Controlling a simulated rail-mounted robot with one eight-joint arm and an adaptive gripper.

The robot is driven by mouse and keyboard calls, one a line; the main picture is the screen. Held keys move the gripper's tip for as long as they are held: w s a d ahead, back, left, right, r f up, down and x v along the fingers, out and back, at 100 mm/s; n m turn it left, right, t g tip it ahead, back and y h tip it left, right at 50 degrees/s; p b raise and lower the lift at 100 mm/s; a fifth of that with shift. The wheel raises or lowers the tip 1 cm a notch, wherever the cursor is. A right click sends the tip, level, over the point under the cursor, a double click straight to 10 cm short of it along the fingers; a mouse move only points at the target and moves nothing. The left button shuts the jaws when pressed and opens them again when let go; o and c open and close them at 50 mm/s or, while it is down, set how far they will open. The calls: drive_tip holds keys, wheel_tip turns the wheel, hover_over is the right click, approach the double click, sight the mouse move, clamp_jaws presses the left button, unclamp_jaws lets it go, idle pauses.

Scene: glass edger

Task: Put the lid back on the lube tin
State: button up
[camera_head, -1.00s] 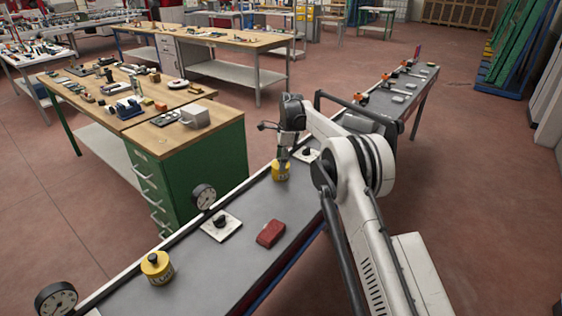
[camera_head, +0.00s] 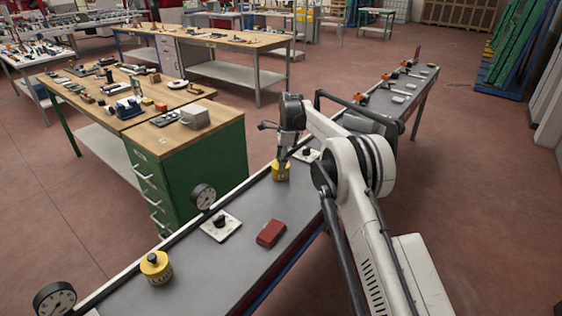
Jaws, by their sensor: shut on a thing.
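A yellow tin (camera_head: 281,174) with a dark label stands upright on the grey bench top, near the bench's far-left edge. My gripper (camera_head: 284,160) points down right over this tin and is shut at its top. The lid there is mostly hidden by the fingers, and I cannot tell whether it sits flat on the rim. A second yellow tin (camera_head: 157,272) stands at the near end of the bench, with a yellow lid (camera_head: 154,259) and black knob on top. The lettering on both labels is too small to read surely.
A dark red block (camera_head: 271,233) lies mid-bench. A white plate with a black knob (camera_head: 220,227) and round gauges (camera_head: 203,196) (camera_head: 55,300) line the left edge. Another white plate (camera_head: 313,156) is just right of my gripper. The grey bench top (camera_head: 225,270) is clear around the block.

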drive_tip(key=o, duration=1.5)
drive_tip(key=shift+r, duration=0.15)
drive_tip(key=shift+r+p, duration=1)
drive_tip(key=shift+r, duration=2.4)
clamp_jaws()
